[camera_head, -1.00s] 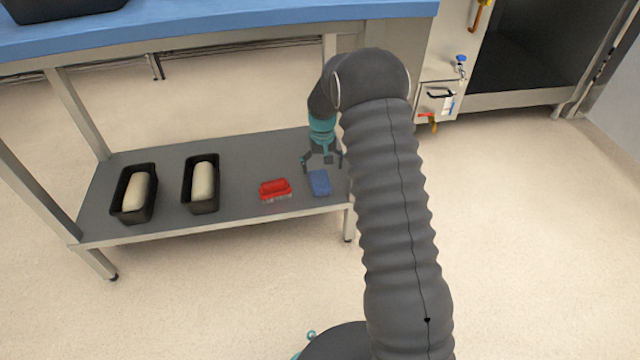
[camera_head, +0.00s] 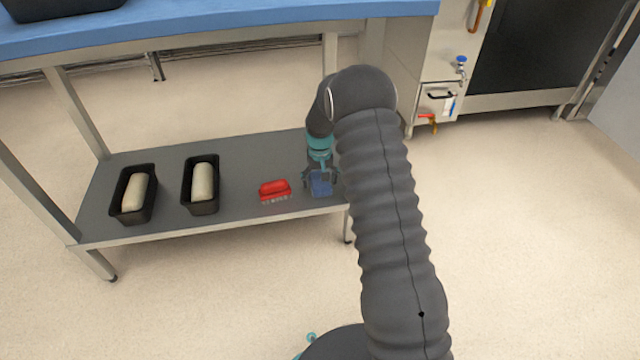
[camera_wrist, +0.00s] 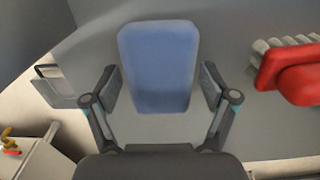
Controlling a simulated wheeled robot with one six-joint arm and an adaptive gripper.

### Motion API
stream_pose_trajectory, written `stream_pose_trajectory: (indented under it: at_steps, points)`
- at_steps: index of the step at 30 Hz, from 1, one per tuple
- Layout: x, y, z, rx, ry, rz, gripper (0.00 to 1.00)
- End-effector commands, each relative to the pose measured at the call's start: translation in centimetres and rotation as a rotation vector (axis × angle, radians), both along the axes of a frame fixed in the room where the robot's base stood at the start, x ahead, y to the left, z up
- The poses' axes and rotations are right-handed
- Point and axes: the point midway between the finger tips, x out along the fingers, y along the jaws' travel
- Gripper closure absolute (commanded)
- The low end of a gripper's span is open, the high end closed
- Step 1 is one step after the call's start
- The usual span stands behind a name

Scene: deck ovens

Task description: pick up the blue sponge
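The blue sponge (camera_head: 320,188) lies on the grey lower shelf (camera_head: 236,212) of the table, near its right end. In the wrist view the sponge (camera_wrist: 160,62) shows between the two fingers. My gripper (camera_head: 320,180) is right at the sponge from above and partly covers it in the head view. In the wrist view my gripper (camera_wrist: 160,84) is open, with a finger on either side of the sponge and a visible gap on each side.
A red brush (camera_head: 275,188) lies just left of the sponge, and shows at the right in the wrist view (camera_wrist: 300,78). Two black pans (camera_head: 187,190) with pale loaves stand farther left. The blue tabletop (camera_head: 220,22) is above the shelf. Table legs flank it.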

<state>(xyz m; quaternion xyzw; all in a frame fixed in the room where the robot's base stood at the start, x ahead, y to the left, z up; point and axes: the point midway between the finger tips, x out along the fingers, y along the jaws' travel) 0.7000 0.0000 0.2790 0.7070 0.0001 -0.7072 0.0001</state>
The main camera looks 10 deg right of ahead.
Motion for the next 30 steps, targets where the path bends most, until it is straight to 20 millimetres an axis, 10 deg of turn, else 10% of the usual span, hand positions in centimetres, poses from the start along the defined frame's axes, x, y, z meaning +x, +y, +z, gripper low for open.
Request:
stream_pose_trajectory:
  at_steps: [8, 17, 30]
  points:
    - [0.0, 0.0, 0.0, 0.0, 0.0, 0.0, 0.73]
    - [0.1, 0.0, 1.3, 0.0, -0.003, 0.0, 0.73]
    - [0.1, 0.0, 8.8, 0.0, -0.002, 0.0, 0.73]
